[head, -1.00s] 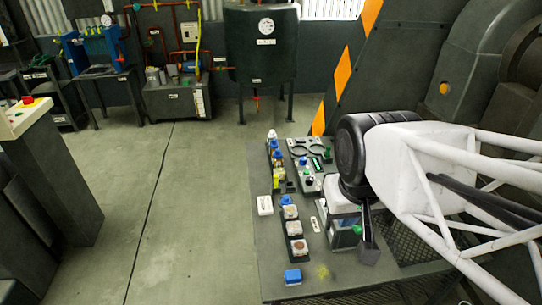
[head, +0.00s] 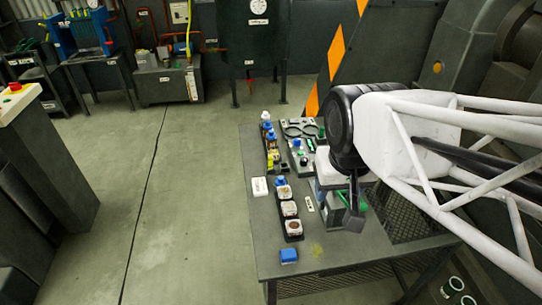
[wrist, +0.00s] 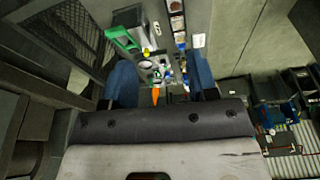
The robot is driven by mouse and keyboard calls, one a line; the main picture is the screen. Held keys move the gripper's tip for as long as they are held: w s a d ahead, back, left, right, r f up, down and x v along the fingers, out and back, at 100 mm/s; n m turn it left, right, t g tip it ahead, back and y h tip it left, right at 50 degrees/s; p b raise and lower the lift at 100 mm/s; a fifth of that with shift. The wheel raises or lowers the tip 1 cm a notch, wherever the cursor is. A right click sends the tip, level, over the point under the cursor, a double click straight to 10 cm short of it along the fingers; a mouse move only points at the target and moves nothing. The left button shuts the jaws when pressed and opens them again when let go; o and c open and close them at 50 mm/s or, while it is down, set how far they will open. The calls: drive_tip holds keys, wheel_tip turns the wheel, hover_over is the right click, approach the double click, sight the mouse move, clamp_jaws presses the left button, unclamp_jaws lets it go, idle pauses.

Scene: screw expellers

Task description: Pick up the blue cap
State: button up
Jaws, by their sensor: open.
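Several blue pieces on the table could be the blue cap, and I cannot tell which one is meant. One small blue piece (head: 281,181) is at the far end of a row of small trays. Another blue top (head: 297,143) is farther back on a dark rack, and a third (head: 266,125) is at the back left. My gripper (head: 354,200) hangs above the table's right part, beside the trays, mostly hidden by my wrist. In the wrist view its two blue fingers (wrist: 160,68) are wide apart with nothing held between them; table items show beyond.
A blue box (head: 289,256) sits near the table's front left. A white and green container (head: 335,205) stands below my arm. A white card (head: 260,187) lies at the left edge. Mesh (head: 402,213) covers the table's right side. The floor at left is free.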

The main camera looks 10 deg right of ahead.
drive_tip(key=w+f+m, duration=0.3)
drive_tip(key=w+m, duration=0.3)
drive_tip(key=w, duration=0.6)
drive_tip(key=m+g, duration=0.3)
drive_tip(key=m, duration=1.1)
hover_over(281, 177)
wheel_tip(281, 177, down, 22)
drive_tip(key=shift+s+f, duration=0.1)
drive_tip(key=shift+s, duration=0.05)
drive_tip(key=shift+w+f+m, duration=0.25)
drive_tip(key=shift+f+m, duration=0.05)
drive_tip(key=shift+m, duration=0.1)
drive_tip(key=shift+f, duration=1.35)
drive_tip(key=shift+s+a+f, duration=0.1)
drive_tip(key=shift+f, duration=1.2)
drive_tip(key=shift+s+f, duration=0.1)
drive_tip(key=shift+f, duration=1.15)
